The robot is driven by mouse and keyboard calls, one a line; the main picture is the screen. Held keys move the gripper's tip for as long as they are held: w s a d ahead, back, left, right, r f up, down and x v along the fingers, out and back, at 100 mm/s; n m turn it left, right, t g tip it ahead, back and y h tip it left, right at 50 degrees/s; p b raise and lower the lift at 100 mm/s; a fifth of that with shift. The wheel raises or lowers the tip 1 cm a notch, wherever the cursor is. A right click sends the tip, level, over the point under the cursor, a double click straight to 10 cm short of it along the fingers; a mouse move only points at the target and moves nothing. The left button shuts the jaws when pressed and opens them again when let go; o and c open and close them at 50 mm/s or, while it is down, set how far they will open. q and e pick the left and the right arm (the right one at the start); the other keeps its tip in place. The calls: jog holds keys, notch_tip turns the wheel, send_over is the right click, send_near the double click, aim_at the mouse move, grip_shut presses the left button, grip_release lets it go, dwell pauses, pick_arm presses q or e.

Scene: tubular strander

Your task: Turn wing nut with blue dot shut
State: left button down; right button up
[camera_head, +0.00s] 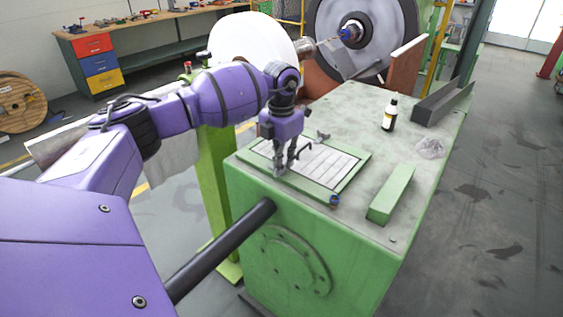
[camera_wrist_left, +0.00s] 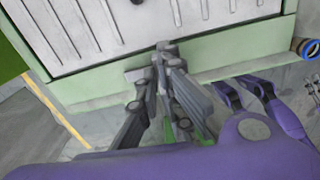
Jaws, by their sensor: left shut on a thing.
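My left gripper (camera_head: 282,168) reaches down to the near left edge of a green-framed panel (camera_head: 360,172) with a pale slatted face, on top of the green machine cabinet. In the left wrist view the fingertips (camera_wrist_left: 160,62) are close together at the green frame (camera_wrist_left: 225,48), shut on a small grey piece that looks like a wing nut (camera_wrist_left: 138,75). The fingers hide much of it, and I see no blue dot on it. Another grey wing nut (camera_head: 323,135) shows at the panel's far side.
A blue-ringed round part (camera_head: 334,201) sits at the panel's near right corner; it also shows in the wrist view (camera_wrist_left: 309,48).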

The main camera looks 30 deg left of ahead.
pick_arm(q)
jog(key=m+b, duration=0.1)
jog(key=m, duration=0.3)
jog(key=m+b, duration=0.1)
jog(key=m, duration=0.2)
jog(key=shift+m, duration=0.3)
jog(key=m, duration=0.3)
jog(key=shift+m+b, duration=0.3)
jog(key=shift+b, duration=0.05)
jog(key=m+b, duration=0.1)
jog(key=m, duration=0.3)
jog(key=shift+m, duration=0.9)
pick_arm(e)
jog(key=f, duration=0.2)
jog(key=s+f, duration=0.1)
jog(key=f, duration=0.1)
jog(key=shift+s+d, duration=0.15)
jog(key=shift+d, duration=0.05)
pick_arm(q)
jog(key=shift+r+m, duration=0.1)
jog(key=shift+m, duration=0.2)
pick_arm(e)
jog(key=shift+s+f+g, duration=0.1)
jog(key=shift+s+g, duration=0.1)
jog(key=shift+g, duration=0.1)
pick_arm(q)
jog(key=c, duration=1.9)
grip_release()
